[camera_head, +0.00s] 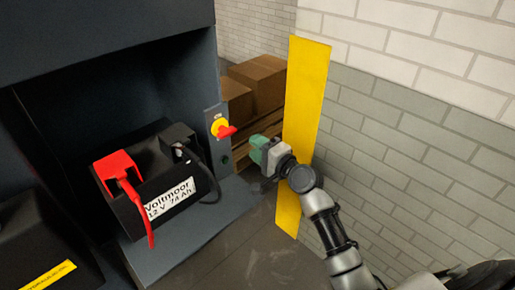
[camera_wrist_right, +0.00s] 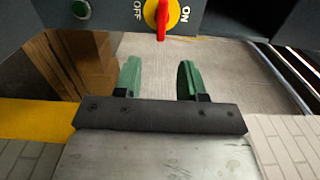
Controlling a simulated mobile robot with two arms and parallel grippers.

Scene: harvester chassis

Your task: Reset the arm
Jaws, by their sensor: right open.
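My right gripper (camera_head: 258,150) has green fingers and sits just right of the harvester's switch panel in the head view. Its two fingers (camera_wrist_right: 158,82) are spread apart with nothing between them in the right wrist view. A red rotary switch on a yellow disc (camera_head: 222,128) is on the panel. It also shows at the top of the right wrist view (camera_wrist_right: 163,14), beyond the fingertips, with OFF to its left and ON to its right. The gripper is apart from the switch. My left gripper is not in view.
A black battery (camera_head: 150,170) with a red clamp (camera_head: 117,168) and a black clamp (camera_head: 178,138) sits in the chassis bay. A yellow panel (camera_head: 308,90) stands beside my right arm. Cardboard boxes (camera_head: 262,80) are behind. A brick wall (camera_head: 420,130) is at the right.

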